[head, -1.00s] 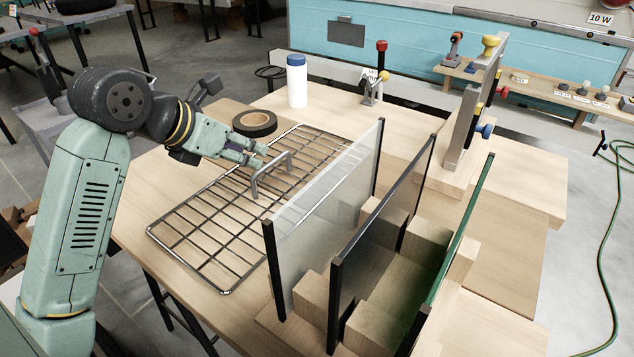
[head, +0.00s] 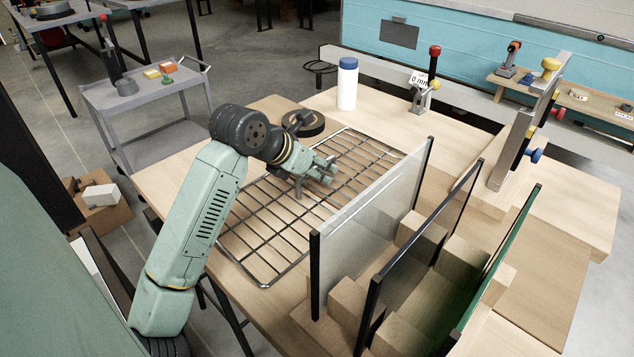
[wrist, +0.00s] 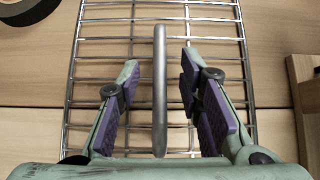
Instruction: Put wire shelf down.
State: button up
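The wire shelf (head: 262,226), a shiny metal grid with a raised handle, lies flat on the wooden table between the black tape roll and the clear panel. In the wrist view the shelf (wrist: 215,49) runs up the picture, with the handle (wrist: 160,90) upright in the middle. My gripper (head: 326,168) is over the shelf's middle. In the wrist view my gripper (wrist: 157,85) is open, with one finger on each side of the handle and a gap to both. In the head view my gripper hides much of the handle.
A clear panel (head: 370,205) stands close along the shelf's right side, with a dark panel (head: 425,235) and a green-edged panel beyond. A tape roll (head: 303,123) lies left of the shelf's far end. A white bottle (head: 347,88) and a clamp (head: 420,95) stand behind.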

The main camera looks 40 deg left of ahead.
jog(key=shift+c, duration=0.2)
grip_shut()
dwell(0.9)
